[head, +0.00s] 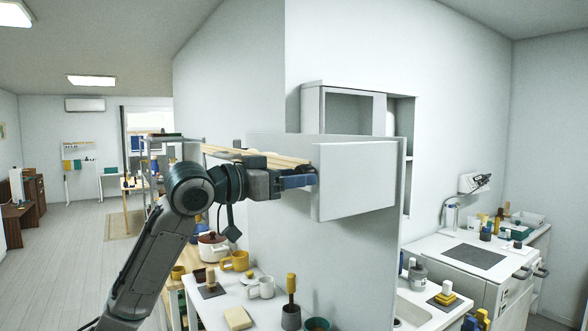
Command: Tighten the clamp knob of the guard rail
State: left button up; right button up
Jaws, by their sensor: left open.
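My left gripper (306,180) reaches in from the left on a raised arm. It is open, and its blue fingers point right, close in front of the left edge of a white panel (357,180) in this view. I cannot tell whether they touch it. No knob shows between the fingers. I cannot make out the guard rail or its clamp knob for certain; the arm and gripper may hide them. My right gripper is not in view.
Below the gripper, a white counter (215,318) holds mugs, a sponge and a dark cup with a yellow-handled tool. A white wall cabinet (348,108) is behind the panel. A sink counter with a faucet (450,215) stands right. Floor (75,265) is open at left.

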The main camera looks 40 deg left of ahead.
pick_arm(q)
jog(key=shift+w+d, duration=0.1)
jog(key=shift+w, duration=0.15)
jog(key=c, duration=1)
jog(key=shift+m+p, duration=0.3)
jog(key=shift+m+p, duration=5.5)
jog(key=shift+m, duration=3.5)
